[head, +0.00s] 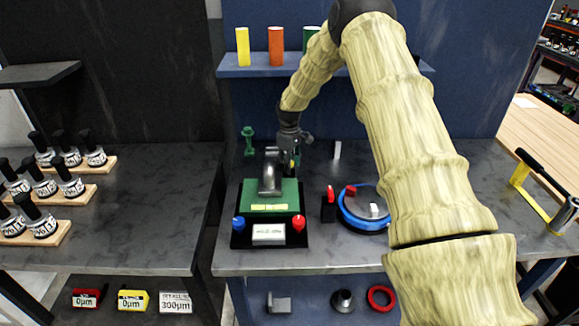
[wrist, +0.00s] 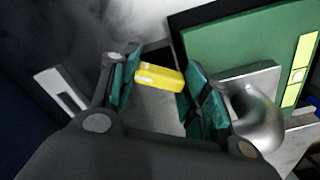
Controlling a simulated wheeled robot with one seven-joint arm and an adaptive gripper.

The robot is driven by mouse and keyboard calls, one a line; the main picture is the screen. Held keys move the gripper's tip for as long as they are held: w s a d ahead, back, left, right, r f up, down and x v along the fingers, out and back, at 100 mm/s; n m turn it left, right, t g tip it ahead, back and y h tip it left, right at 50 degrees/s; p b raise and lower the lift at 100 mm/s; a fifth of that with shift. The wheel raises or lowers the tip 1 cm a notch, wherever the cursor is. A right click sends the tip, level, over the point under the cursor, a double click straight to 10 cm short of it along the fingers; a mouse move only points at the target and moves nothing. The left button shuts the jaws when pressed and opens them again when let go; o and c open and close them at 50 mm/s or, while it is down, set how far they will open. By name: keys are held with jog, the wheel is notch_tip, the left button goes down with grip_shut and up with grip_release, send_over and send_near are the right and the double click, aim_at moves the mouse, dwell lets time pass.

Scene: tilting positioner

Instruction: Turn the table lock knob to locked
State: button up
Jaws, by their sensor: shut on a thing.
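The tilting positioner has a green table (head: 252,194) with a curved grey metal part (head: 268,172) standing on it. My gripper (head: 291,152) is behind the table, to the right of the grey part. In the wrist view my gripper (wrist: 162,80) is shut on a small yellow knob (wrist: 159,76), with a green pad at each end of it. No lock marking on the yellow knob is readable. At the positioner's front are a blue knob (head: 239,223), a red knob (head: 299,223) and a pale label plate (head: 268,233).
A blue ring-shaped fixture (head: 346,216) and a red-topped black block (head: 329,205) stand to the right. A green post (head: 248,140) and a small white upright piece (head: 337,149) stand behind. A shelf (head: 262,71) with coloured cylinders hangs above.

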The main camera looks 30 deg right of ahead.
jog(key=m+b, duration=0.1)
jog(key=m, duration=0.4)
jog(key=shift+w+m+b, duration=0.1)
jog(key=shift+m+b, duration=0.2)
jog(key=m+b, duration=0.1)
jog(key=m, duration=0.4)
jog(key=shift+r, duration=0.15)
jog(key=shift+m, duration=0.3)
jog(key=o, duration=0.9)
jog(key=shift+o, duration=0.6)
notch_tip(320, 180, up, 12)
